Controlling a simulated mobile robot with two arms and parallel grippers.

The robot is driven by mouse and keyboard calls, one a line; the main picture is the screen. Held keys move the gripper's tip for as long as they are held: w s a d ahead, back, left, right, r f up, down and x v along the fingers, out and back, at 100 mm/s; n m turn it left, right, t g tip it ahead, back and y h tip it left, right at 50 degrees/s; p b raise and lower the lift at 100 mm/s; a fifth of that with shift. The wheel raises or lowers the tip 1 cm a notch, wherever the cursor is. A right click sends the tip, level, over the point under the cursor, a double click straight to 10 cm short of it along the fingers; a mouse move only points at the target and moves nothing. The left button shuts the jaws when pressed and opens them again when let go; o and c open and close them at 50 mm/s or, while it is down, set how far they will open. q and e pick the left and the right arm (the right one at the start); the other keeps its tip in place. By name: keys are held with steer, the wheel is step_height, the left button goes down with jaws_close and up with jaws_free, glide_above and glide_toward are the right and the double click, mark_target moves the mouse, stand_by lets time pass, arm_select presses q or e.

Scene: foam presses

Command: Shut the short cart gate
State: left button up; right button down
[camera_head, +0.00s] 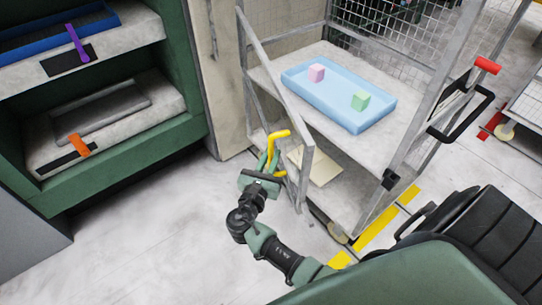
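The short cart gate (277,81) is a grey metal frame at the left end of the wire cart (411,95). It stands at an angle, with a gap between its near upright and the cart's front post. A yellow handle (280,134) sticks out from the gate's outer side.
On the cart shelf, a light blue tray (360,122) holds a pink cube (316,72) and a green cube (360,100). A green press (130,163) with purple (77,44) and orange (78,145) handles stands left. The floor (130,235) between is clear.

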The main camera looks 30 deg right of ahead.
arm_select(q)
steer(key=shift+s+d, duration=0.1)
steer(key=shift+d, duration=0.2)
steer(key=shift+a, duration=0.1)
stand_by(1.0)
